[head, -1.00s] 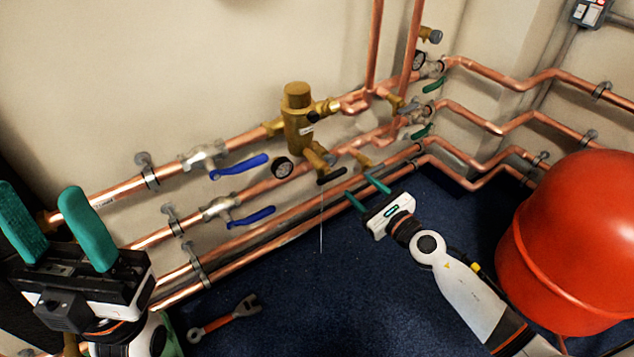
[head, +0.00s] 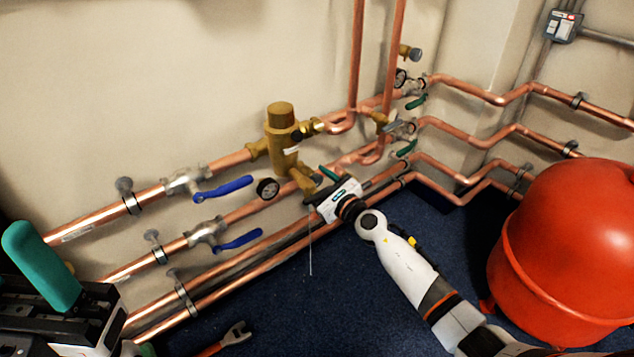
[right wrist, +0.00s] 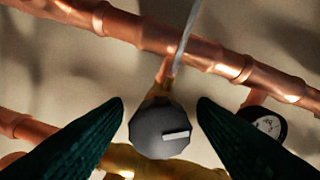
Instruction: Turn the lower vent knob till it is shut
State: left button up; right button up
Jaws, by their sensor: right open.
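In the right wrist view, a dark grey faceted knob (right wrist: 160,132) with a pale mark sits on a brass stem below a copper pipe. I take it for the lower vent knob. My right gripper (right wrist: 161,104) is open, with one green finger on each side of the knob and visible gaps between. In the head view, my right gripper (head: 319,184) is at the lower pipes below the brass valve body (head: 283,140) and hides the knob. My left gripper (head: 40,265) is at the lower left; only one teal finger shows.
A thin pale stream (head: 310,250) hangs below my right gripper. Two blue lever valves (head: 224,187) and a gauge (head: 268,188) are to its left. A red tank (head: 570,255) stands at right. A wrench (head: 230,338) lies on the blue floor (head: 345,300).

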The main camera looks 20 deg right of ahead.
jog(key=shift+c, duration=0.5)
jog(key=c, duration=0.9)
jog(key=shift+o, duration=0.2)
